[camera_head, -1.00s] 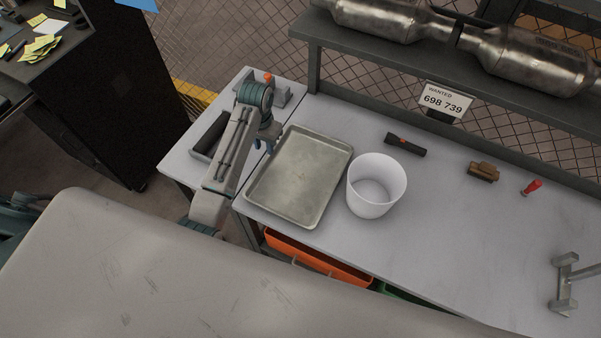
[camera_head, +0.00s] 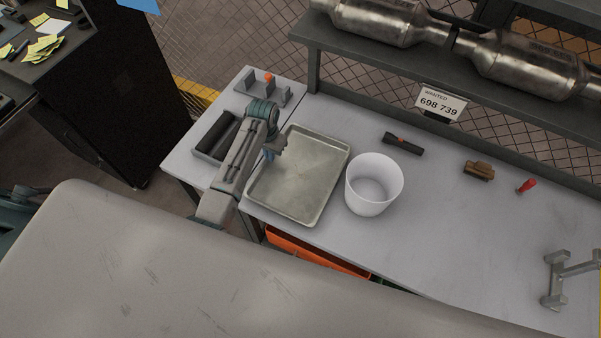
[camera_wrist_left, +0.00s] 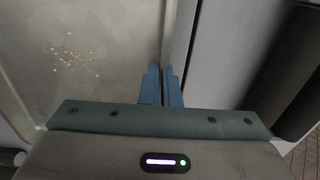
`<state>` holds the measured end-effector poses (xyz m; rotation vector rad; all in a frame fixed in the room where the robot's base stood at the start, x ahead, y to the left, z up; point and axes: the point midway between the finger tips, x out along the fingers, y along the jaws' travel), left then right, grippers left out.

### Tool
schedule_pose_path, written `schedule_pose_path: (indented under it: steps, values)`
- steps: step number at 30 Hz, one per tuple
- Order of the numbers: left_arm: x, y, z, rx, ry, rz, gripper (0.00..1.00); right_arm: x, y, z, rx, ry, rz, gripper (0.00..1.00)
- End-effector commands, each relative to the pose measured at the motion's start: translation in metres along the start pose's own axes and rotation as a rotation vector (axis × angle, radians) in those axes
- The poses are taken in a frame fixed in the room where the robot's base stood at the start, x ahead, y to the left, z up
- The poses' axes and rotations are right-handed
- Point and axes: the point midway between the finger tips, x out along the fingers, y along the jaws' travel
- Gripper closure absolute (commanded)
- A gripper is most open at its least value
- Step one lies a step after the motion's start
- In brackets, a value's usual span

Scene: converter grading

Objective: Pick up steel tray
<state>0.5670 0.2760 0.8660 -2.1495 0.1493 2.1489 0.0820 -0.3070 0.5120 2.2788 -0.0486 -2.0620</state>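The steel tray (camera_head: 312,178) is a shallow, worn grey rectangle lying flat on the left part of the workbench. My left gripper (camera_head: 269,154) is at its left rim in the head view. In the left wrist view, the blue fingers of my left gripper (camera_wrist_left: 162,86) are close together, with the rim of the tray (camera_wrist_left: 85,45) running in between them. One finger is inside the tray and one outside, so they look shut on the rim. The rim between the fingertips is mostly hidden. My right gripper is not in view.
A white bucket (camera_head: 368,198) stands close to the tray's right side. A flashlight (camera_head: 403,144), a brown brush (camera_head: 479,171) and a small red item (camera_head: 526,186) lie farther right on the bench (camera_head: 450,240). A black roller (camera_head: 214,136) lies left of my arm.

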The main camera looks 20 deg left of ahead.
Motion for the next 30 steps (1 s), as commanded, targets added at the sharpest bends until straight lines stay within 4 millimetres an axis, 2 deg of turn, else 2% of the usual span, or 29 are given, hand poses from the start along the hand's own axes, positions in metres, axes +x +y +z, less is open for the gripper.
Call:
schedule_pose_path:
  steps: [11, 14, 24, 30]
  values:
    - [-0.006, 0.0, -0.001, 0.0, 0.003, 0.0, 1.0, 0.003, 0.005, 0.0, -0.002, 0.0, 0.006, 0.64]
    - [-0.019, 0.0, -0.002, 0.0, 0.006, 0.0, 1.0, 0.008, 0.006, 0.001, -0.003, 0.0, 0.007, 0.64]
    - [-0.083, 0.0, -0.002, 0.001, 0.006, 0.0, 1.0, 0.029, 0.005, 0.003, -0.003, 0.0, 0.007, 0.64]
    - [-0.1, 0.0, -0.001, 0.001, 0.003, 0.0, 1.0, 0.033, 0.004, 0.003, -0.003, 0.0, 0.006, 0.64]
